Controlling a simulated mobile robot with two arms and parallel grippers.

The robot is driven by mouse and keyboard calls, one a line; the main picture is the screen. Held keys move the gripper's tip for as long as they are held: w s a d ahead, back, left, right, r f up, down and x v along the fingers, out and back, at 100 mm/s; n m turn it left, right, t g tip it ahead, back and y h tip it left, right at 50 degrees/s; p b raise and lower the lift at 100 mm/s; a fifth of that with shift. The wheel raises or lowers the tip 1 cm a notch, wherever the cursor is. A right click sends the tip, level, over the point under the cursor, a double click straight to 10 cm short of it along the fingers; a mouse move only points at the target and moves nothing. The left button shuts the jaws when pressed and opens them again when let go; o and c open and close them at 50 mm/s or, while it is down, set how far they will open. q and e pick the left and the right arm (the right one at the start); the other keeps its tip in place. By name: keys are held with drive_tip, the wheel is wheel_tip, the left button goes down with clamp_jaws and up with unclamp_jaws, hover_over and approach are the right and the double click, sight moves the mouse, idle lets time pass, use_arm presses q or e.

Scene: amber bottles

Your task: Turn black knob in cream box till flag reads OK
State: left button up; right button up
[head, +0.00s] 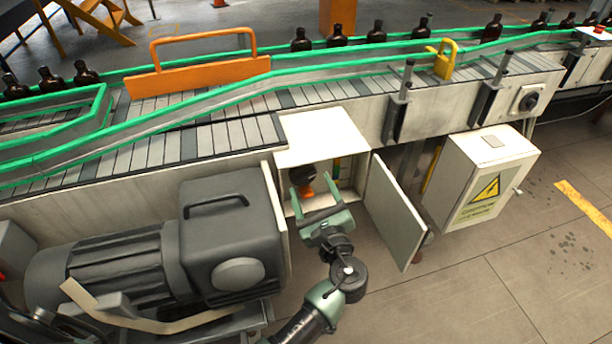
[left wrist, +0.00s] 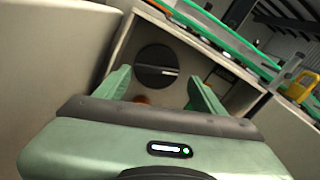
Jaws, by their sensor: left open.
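The cream box (head: 318,140) is set against the conveyor's side, with its door (head: 395,213) swung open to the right. The black knob (head: 301,173) is inside; in the left wrist view the knob (left wrist: 155,60) is a dark disc with a bar across it and a pale mark at the bar's right end. My left gripper (head: 311,183) is open at the box's mouth, its fingers pointing in. In the left wrist view the fingers (left wrist: 160,80) stand apart, either side of the knob's lower part, with no clear contact. I cannot make out the flag or its reading.
A dark motor (head: 120,262) fills the space left of the box. A white cabinet (head: 485,180) with a yellow warning sign stands to the right. The conveyor (head: 190,140) with green rails runs above, with amber bottles (head: 337,37) behind.

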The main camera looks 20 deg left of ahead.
sight(304, 181)
use_arm(q)
drive_tip(key=x, duration=0.3)
drive_tip(key=shift+w+a+f, duration=0.15)
drive_tip(key=shift+a, duration=0.3)
drive_tip(key=shift+d, duration=0.1)
drive_tip(key=c, duration=1.1)
drive_tip(key=shift+m+p, duration=0.5)
drive_tip(key=shift+p, duration=0.5)
drive_tip(key=m+p, duration=0.6)
drive_tip(key=shift+a+r+p, duration=0.2)
drive_tip(key=shift+r+p, duration=0.1)
drive_tip(key=shift+r, duration=0.05)
drive_tip(key=m+p, duration=0.3)
drive_tip(key=shift+f+m+p, duration=0.15)
drive_tip(key=shift+m+p, duration=0.95)
drive_tip(key=shift+m, duration=0.8)
